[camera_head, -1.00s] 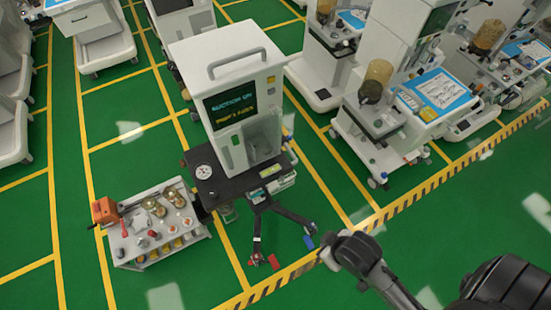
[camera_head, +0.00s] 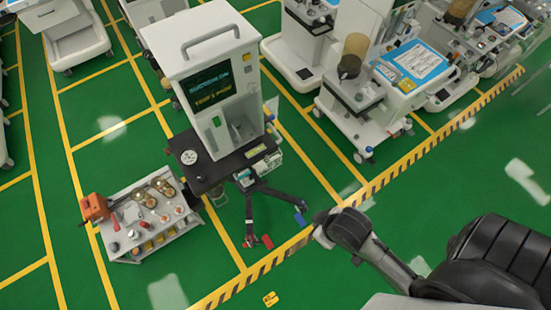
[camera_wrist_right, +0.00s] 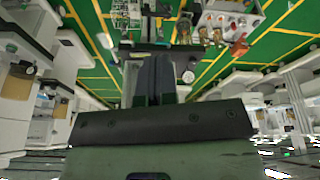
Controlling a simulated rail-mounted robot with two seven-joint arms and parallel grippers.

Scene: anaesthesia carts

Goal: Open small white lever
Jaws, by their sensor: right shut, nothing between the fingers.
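The white anaesthesia cart (camera_head: 205,50) stands left of centre in the head view, with a dark screen (camera_head: 216,87) and a black work shelf (camera_head: 205,172). I cannot make out a small white lever for certain; details on the cart front are too small. My right arm (camera_head: 385,262) comes in from the lower right, its end in front of the cart and apart from it. My right gripper (camera_wrist_right: 155,80) shows in the right wrist view, its dark fingers together and empty. My left gripper is out of view.
A low grey trolley (camera_head: 125,252) with an orange box (camera_head: 94,207) and several small items stands left of the cart. Other white carts stand at the back and right. Dark legs with red and blue ends reach forward.

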